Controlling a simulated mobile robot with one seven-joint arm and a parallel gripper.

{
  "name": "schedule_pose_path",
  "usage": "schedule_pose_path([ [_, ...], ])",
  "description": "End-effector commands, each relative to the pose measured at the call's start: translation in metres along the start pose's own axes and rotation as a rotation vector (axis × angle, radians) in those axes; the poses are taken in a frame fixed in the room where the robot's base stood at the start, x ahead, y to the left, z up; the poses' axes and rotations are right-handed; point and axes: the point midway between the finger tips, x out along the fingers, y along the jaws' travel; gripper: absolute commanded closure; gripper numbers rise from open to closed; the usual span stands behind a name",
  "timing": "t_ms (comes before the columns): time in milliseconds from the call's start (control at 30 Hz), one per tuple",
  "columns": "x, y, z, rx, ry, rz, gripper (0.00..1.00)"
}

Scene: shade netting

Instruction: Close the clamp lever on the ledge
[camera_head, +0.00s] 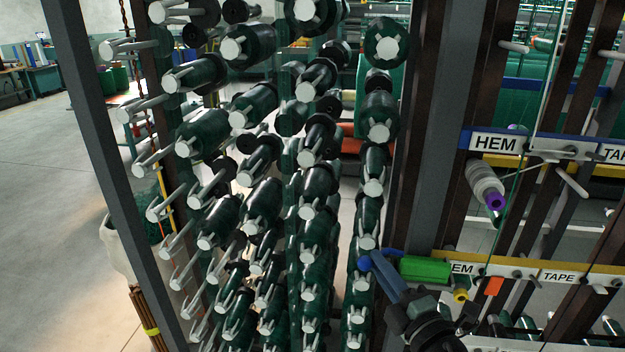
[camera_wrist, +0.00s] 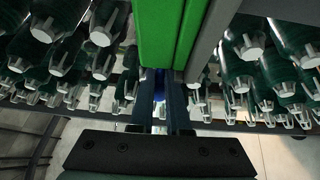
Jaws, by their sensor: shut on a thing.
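The clamp on the ledge (camera_head: 540,277) shows a bright green block (camera_head: 425,269). The clamp lever's blue rounded end (camera_head: 365,263) shows just left of the block. My gripper (camera_head: 377,262) reaches up from the lower right, its fingers at that blue end. In the wrist view, my two dark fingers (camera_wrist: 161,95) are close together with a strip of blue lever (camera_wrist: 159,80) between them. The green block fills the upper middle there, just beyond the fingertips. My gripper is shut on the lever. The lever's pivot is hidden, and its exact angle is hard to tell.
Racks of dark green spools (camera_head: 262,205) stand close to the left of my gripper. A grey post rises behind the clamp. A white spool with a purple end (camera_head: 485,187) sticks out above the ledge.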

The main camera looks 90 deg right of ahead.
Motion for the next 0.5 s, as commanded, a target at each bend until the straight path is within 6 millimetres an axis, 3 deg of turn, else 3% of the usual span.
schedule_pose_path([
  [333,0.0001,-0.001,-0.0004,0.001,0.002,-0.002,1.0],
  [367,0.0001,-0.001,-0.0004,0.001,0.002,-0.002,0.8],
  [500,0.0001,-0.0009,-0.0002,0.001,0.002,-0.002,0.55],
])
